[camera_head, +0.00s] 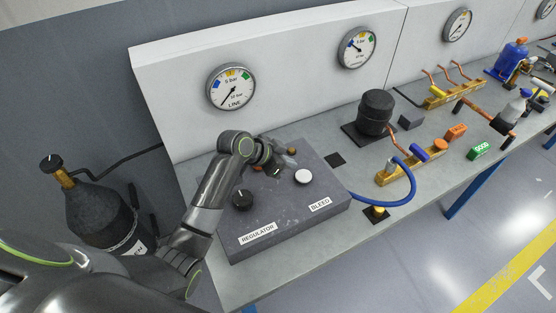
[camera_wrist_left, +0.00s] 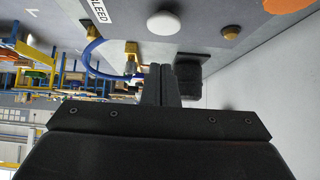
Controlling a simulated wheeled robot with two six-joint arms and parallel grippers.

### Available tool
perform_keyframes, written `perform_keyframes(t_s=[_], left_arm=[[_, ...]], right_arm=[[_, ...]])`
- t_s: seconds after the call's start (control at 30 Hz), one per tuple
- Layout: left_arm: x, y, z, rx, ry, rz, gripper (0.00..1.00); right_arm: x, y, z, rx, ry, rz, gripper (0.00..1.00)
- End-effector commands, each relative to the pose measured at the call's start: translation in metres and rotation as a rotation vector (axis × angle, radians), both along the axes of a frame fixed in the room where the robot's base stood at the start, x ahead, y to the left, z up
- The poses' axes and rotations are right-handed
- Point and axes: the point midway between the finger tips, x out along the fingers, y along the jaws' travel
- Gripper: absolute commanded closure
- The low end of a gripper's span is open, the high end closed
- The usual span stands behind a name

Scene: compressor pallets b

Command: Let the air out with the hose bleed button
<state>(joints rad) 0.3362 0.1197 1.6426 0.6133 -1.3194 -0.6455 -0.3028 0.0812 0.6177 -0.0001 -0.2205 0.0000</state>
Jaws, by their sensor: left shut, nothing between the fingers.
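The bleed button (camera_head: 303,177) is a round white button on the grey control box (camera_head: 236,221), behind the BLEED label (camera_head: 320,204). It also shows as a white disc at the top of the left wrist view (camera_wrist_left: 163,23). My left gripper (camera_head: 276,169) is shut and empty, over the box to the left of the button and apart from it in the picture. Its closed fingers (camera_wrist_left: 161,82) show in the left wrist view. A black regulator knob (camera_head: 242,200) stands on the same box. The blue hose (camera_head: 411,181) curves out to the right. My right gripper is out of view.
The LINE gauge (camera_head: 231,88) on the white back panel has its needle at the lower left. A second gauge (camera_head: 357,48) hangs to its right. A black compressor (camera_head: 375,113), brass manifold (camera_head: 411,167) and small blocks stand on the bench. A dark gas cylinder (camera_head: 98,213) stands at left.

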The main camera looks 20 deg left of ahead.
Motion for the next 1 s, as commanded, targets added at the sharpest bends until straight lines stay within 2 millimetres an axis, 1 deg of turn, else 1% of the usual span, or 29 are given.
perform_keyframes(t_s=[0.03, 0.17, 0.3, 0.4, 0.53, 1.0], left_arm=[[-0.003, 0.005, 0.004, 0.004, -0.005, -0.001, 1.00], [-0.012, 0.013, 0.016, 0.004, -0.005, -0.001, 1.00], [-0.018, 0.019, 0.026, 0.002, -0.004, 0.000, 1.00], [-0.020, 0.021, 0.030, 0.001, -0.003, 0.000, 1.00], [-0.021, 0.021, 0.032, 0.000, -0.002, -0.001, 1.00], [-0.021, 0.021, 0.031, 0.001, -0.002, -0.001, 1.00]], right_arm=[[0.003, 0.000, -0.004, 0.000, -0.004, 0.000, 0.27], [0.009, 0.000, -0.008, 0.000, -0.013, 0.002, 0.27], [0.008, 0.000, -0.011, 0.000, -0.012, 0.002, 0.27], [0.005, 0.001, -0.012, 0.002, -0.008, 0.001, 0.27], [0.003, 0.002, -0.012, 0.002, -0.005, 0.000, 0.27], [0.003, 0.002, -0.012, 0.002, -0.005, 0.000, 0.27]])
